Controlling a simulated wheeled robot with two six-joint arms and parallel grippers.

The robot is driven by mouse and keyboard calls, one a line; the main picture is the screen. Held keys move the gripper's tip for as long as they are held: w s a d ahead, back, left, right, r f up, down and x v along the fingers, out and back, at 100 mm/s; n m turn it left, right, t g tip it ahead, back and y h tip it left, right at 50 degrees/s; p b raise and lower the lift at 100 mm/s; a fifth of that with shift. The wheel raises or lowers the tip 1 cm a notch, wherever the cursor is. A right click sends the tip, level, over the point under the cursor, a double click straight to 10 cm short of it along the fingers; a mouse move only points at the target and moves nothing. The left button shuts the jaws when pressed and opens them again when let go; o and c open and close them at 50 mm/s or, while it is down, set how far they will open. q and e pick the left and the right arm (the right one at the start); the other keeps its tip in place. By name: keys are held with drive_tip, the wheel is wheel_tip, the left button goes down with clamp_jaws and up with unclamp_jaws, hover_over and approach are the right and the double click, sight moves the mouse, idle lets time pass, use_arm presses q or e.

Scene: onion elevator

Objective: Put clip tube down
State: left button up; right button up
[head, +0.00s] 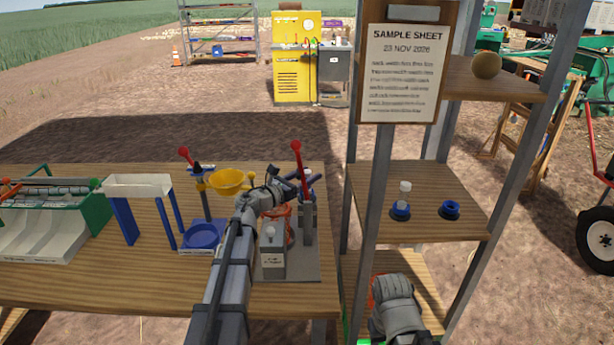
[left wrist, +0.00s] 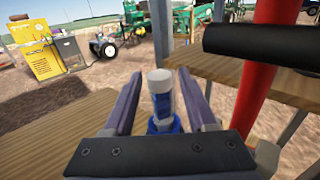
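My left gripper (head: 300,186) is above the right end of the table (head: 120,286), close to a stand with a red lever (head: 297,157). In the left wrist view, the clip tube (left wrist: 160,92) stands upright between the fingers of this gripper (left wrist: 160,100).
The rack's middle shelf (head: 372,185) carries a white-capped tube (head: 404,190) in a blue holder and a second blue holder (head: 450,210). A yellow funnel (head: 228,182) stands left of my arm. A grey box (head: 271,255) stands near the table's front. Rack posts rise between table and shelves.

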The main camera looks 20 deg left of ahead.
use_arm(q)
drive_tip(key=shift+r, duration=0.25)
drive_tip(key=p+v, duration=0.1)
drive_tip(key=v, duration=1.1)
drive_tip(key=shift+r, duration=0.4)
